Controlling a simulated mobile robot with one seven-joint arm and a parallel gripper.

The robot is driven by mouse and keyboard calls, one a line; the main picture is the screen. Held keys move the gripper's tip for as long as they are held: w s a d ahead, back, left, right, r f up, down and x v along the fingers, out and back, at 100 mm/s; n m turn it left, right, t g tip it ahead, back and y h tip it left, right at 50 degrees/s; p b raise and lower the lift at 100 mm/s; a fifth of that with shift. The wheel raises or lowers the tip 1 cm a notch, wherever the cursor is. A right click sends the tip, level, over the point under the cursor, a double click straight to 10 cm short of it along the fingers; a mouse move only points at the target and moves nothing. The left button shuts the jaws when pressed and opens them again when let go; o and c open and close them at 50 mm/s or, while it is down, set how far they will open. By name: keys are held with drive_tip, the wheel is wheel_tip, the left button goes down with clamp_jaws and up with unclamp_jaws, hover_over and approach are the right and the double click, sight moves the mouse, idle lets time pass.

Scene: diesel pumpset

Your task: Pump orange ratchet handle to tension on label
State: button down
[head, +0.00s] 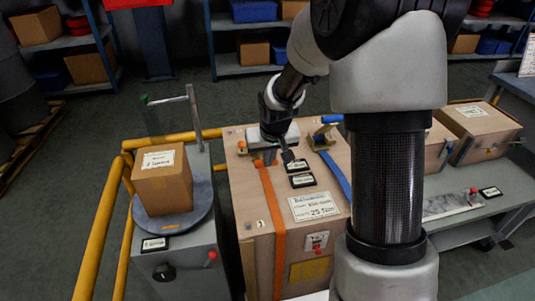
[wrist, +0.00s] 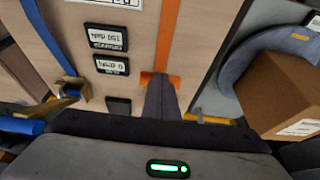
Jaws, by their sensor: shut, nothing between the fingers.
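The orange strap (head: 272,215) runs over the top and down the front of a wooden crate (head: 240,190). An orange bar, apparently the ratchet handle (head: 258,163), lies across this strap on the crate top. It also shows in the wrist view (wrist: 174,80), partly covered by my fingers. My gripper (head: 270,157) is shut and empty, low over the crate top. In the wrist view its fingertips (wrist: 160,82) overlap the orange bar; I cannot tell whether they touch it. A white label (head: 318,206) on the crate shows "25" and a unit that is hard to read.
A blue strap (head: 338,175) with a brass-coloured ratchet (head: 325,137) lies right of the black-framed plates (head: 302,180). A cardboard box (head: 162,182) stands on a round grey platform at left, beside yellow rails (head: 98,235). A grey bench (head: 465,218) is at right.

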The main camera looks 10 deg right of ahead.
drive_tip(key=shift+s+f+b, duration=0.2)
drive_tip(key=shift+f+b, duration=0.1)
drive_tip(key=shift+f, duration=0.35)
drive_tip(key=shift+s+f+b, duration=0.2)
drive_tip(key=shift+f+b, duration=0.1)
drive_tip(key=shift+f, duration=0.35)
drive_tip(key=shift+s+f, duration=0.1)
drive_tip(key=shift+f, duration=0.05)
drive_tip(key=shift+s+f, duration=0.2)
drive_tip(key=shift+r, duration=0.1)
drive_tip(key=shift+r+p, duration=0.3)
drive_tip(key=shift+r, duration=0.05)
drive_tip(key=s+r+p, duration=0.4)
drive_tip(key=s+r, duration=0.4)
drive_tip(key=r, duration=0.1)
drive_tip(key=shift+s+r, duration=0.2)
drive_tip(key=shift+s, duration=0.05)
drive_tip(key=shift+r, duration=0.1)
